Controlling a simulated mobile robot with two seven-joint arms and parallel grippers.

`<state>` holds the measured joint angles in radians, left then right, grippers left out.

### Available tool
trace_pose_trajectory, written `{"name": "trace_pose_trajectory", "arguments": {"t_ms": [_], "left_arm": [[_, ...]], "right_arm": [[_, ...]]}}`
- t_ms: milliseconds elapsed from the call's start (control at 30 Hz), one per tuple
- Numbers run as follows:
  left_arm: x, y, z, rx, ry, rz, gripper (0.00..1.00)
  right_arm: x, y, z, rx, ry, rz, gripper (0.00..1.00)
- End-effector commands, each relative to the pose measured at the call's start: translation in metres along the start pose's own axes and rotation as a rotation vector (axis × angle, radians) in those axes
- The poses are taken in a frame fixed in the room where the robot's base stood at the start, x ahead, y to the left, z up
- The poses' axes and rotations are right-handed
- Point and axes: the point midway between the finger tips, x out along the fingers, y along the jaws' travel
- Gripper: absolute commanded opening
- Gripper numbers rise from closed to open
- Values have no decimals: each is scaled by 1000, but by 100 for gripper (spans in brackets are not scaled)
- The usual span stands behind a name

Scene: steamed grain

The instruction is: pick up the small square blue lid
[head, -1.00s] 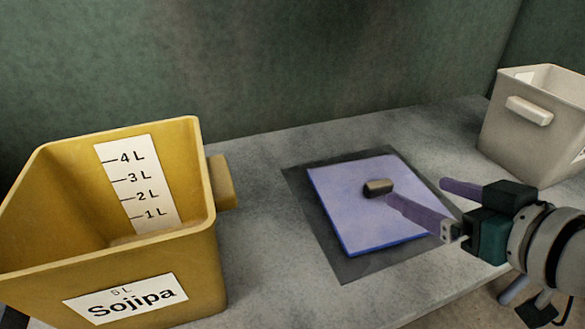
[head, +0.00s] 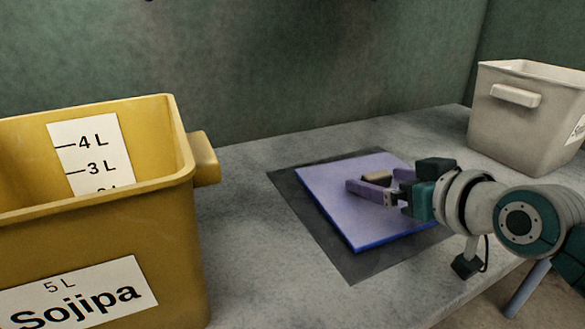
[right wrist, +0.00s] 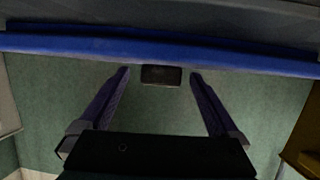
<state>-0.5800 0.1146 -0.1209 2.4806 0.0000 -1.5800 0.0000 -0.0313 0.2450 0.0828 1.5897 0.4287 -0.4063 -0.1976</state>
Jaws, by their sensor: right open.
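The square blue lid (head: 350,222) lies flat on a dark square mat (head: 300,205), its top pale violet and its edge bright blue. A brownish knob (head: 377,178) stands up from its middle. My right gripper (head: 370,181) is open, low over the lid, with its violet fingers on either side of the knob. In the right wrist view the lid's blue edge (right wrist: 225,56) runs across the top, and the dark knob (right wrist: 161,75) sits between the spread fingertips. Contact with the knob cannot be seen. My left gripper is out of view.
A large yellow bin (head: 185,240) labelled "Sojipa" stands at the left on the grey counter (head: 240,230). A pale bin (head: 510,125) with a handle stands at the back right. A green wall (head: 300,70) is behind. The counter is clear between the yellow bin and the mat.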

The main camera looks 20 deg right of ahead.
Motion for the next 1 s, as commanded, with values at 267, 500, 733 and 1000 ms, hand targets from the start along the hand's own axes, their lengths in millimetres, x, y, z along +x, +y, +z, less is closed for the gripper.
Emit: {"name": "trace_pose_trajectory", "arguments": {"t_ms": [267,500,733,1000], "left_arm": [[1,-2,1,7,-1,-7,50],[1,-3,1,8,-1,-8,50],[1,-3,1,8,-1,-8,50],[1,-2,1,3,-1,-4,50]], "right_arm": [[3,0,0,0,-2,-1,96],[3,0,0,0,-1,0,69],[3,0,0,0,-1,0,44],[3,0,0,0,-1,0,13]]}}
